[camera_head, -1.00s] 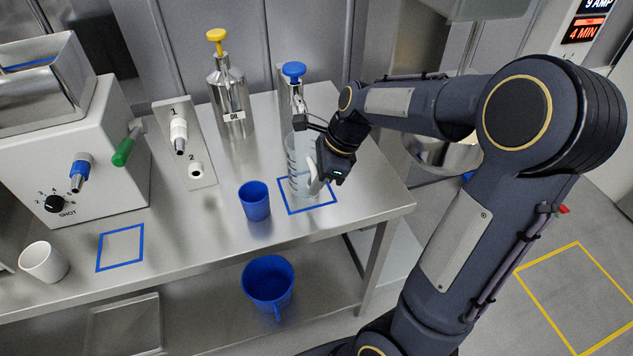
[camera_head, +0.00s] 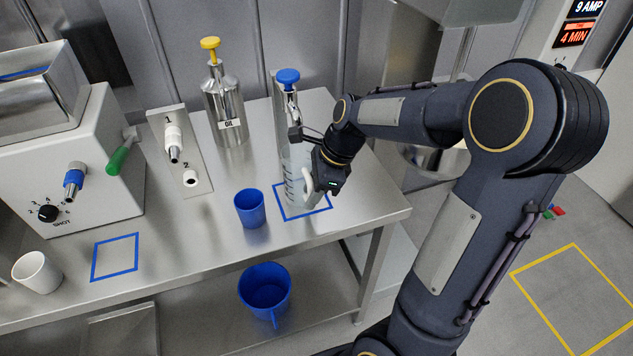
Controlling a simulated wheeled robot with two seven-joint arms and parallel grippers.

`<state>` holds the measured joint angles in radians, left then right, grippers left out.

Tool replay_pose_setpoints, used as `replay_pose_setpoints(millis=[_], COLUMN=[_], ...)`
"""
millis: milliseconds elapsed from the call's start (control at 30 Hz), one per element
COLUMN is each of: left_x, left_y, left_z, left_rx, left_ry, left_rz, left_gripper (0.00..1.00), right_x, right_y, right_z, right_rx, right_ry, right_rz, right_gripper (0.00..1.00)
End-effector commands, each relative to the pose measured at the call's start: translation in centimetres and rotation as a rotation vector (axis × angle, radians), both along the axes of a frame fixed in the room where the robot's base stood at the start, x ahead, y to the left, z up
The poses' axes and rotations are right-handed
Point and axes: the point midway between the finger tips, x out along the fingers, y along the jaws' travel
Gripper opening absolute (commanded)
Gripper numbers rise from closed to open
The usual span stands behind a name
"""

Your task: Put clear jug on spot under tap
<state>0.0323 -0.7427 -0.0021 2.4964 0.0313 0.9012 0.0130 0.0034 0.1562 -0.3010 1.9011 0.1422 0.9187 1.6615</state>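The clear jug (camera_head: 294,187) stands upright on the table inside the blue-taped square (camera_head: 322,207), below the blue-topped tap (camera_head: 288,80). My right gripper (camera_head: 312,184) is at the jug's right side, by its pale handle. The gripper's body hides part of the jug, and the fingers are too small and covered to tell whether they grip the handle. My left gripper is not in view.
A blue cup (camera_head: 250,208) stands just left of the jug. A yellow-topped oil bottle (camera_head: 225,105) and a panel with two numbered fittings (camera_head: 182,150) stand behind. A second blue-taped square (camera_head: 114,257) is empty, beside a white cup (camera_head: 37,272). A blue jug (camera_head: 265,290) is on the lower shelf.

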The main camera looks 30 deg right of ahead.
Motion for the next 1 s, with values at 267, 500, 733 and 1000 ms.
replay_pose_setpoints(millis=[267, 500, 733, 1000], left_x=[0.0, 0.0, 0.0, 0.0], left_y=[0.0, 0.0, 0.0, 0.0], left_z=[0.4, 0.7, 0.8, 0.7], left_rx=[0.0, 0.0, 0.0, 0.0], left_ry=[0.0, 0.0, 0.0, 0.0], left_rz=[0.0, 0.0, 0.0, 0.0], left_gripper=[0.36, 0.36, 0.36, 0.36], right_x=[-0.7, -1.7, -2.3, -8.0], right_y=[-1.6, -3.3, -4.0, -0.1], right_z=[4.3, 8.8, 11.0, 11.2], right_rx=[-0.001, -0.001, -0.002, -0.122], right_ry=[-0.009, -0.006, -0.007, -0.324], right_rz=[-0.001, -0.001, 0.009, 0.54], right_gripper=[0.35, 0.35, 0.35, 0.35])
